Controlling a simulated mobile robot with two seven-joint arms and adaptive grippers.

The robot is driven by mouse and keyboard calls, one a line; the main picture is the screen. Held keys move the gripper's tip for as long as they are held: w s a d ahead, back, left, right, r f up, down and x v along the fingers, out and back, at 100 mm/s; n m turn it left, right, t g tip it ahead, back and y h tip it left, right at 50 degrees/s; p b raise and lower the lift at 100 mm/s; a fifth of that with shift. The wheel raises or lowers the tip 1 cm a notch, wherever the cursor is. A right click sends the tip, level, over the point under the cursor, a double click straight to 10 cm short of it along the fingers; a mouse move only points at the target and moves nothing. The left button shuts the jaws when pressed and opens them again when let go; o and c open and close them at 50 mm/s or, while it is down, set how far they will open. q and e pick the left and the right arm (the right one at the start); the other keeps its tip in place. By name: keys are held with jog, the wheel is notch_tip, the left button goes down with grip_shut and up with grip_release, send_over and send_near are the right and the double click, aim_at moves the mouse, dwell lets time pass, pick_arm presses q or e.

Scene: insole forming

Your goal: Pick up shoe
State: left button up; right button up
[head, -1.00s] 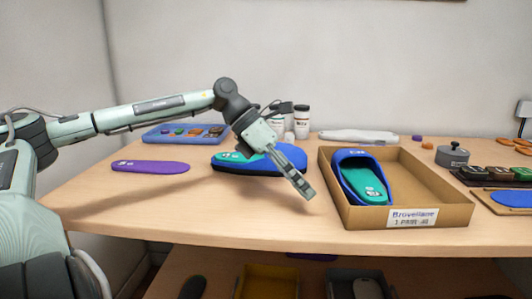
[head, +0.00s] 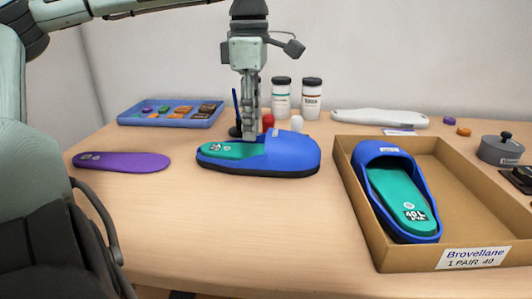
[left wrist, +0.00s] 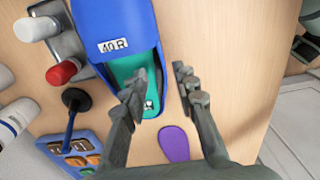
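A blue shoe (head: 290,152) with a green insole (head: 225,149) lies on the table, toe to the right. My left gripper (head: 250,136) points straight down over its opening, open and empty. In the left wrist view the shoe (left wrist: 115,22) has a "40 R" label. There the gripper (left wrist: 160,84) has one finger over the insole and the other beyond the shoe's near side edge. Whether the fingers touch the shoe cannot be told. A second blue shoe (head: 381,152) with a green insole marked "40 L" lies in the cardboard box (head: 460,226). My right gripper is not in view.
A purple insole (head: 120,162) lies to the left. A blue tray (head: 135,121) of small pieces, two jars (head: 312,99) and a red-topped item (head: 268,122) stand behind the shoe. A white tool (head: 380,117) lies behind the box. The table in front of the shoe is clear.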

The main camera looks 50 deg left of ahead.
pick_arm(q)
jog(key=f, duration=0.4)
jog(key=shift+d+f, duration=0.25)
jog(key=shift+f, duration=0.15)
jog(key=shift+f+p, duration=0.3)
jog(key=shift+f, duration=0.3)
grip_shut()
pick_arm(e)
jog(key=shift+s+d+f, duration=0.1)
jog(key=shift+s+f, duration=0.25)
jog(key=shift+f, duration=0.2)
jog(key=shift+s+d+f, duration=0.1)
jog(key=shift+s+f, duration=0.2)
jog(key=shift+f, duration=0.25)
